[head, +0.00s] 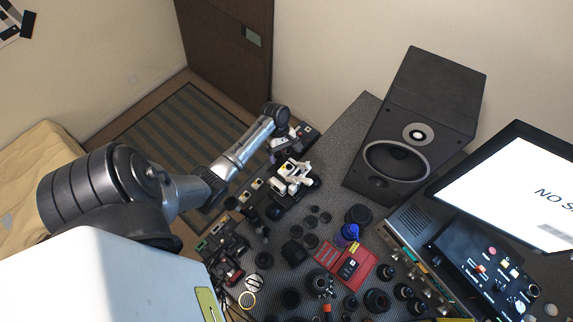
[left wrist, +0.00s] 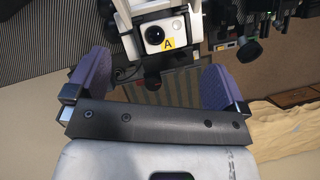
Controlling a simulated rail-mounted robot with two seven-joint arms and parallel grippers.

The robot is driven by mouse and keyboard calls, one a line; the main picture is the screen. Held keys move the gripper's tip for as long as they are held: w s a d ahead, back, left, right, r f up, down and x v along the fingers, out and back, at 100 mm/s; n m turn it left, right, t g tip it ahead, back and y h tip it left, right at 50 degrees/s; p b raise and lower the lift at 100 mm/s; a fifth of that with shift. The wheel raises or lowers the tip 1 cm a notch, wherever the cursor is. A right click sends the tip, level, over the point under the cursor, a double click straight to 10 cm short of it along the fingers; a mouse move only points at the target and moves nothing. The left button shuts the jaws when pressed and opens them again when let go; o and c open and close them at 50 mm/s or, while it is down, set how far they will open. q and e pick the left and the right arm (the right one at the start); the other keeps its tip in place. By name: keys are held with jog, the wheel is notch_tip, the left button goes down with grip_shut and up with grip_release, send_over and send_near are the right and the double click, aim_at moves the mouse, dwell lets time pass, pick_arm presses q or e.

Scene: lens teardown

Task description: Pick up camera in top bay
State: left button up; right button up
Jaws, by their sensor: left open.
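A small white camera (left wrist: 158,34) with a dark round lens and a yellow "A" label sits in a white frame (left wrist: 195,22) in the left wrist view. In the head view, a white assembly (head: 293,178) stands near the far left edge of the table, just below my left gripper (head: 284,145). My left gripper also shows in the left wrist view (left wrist: 155,85), open and empty, with a purple pad on each side. The camera is ahead of the fingers, roughly centred between them and apart from both. My right gripper is out of view.
Several black lens parts (head: 292,252) crowd the table, with a red case (head: 373,264) and a blue item (head: 346,235) among them. A speaker (head: 410,130) and a screen (head: 510,190) stand to the right. A striped mat (head: 165,135) lies on the floor.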

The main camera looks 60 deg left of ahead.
aim_at(287, 168)
pick_arm(q)
jog(key=shift+s+p+x, duration=0.2)
jog(key=shift+p+x, duration=0.1)
jog(key=shift+x, duration=1.5)
jog(key=shift+s+p+x, duration=0.15)
jog(key=shift+p+x, duration=0.15)
jog(key=shift+x, duration=1.45)
jog(key=shift+a+f, duration=0.1)
jog(key=shift+a, duration=0.1)
jog(key=c, duration=0.9)
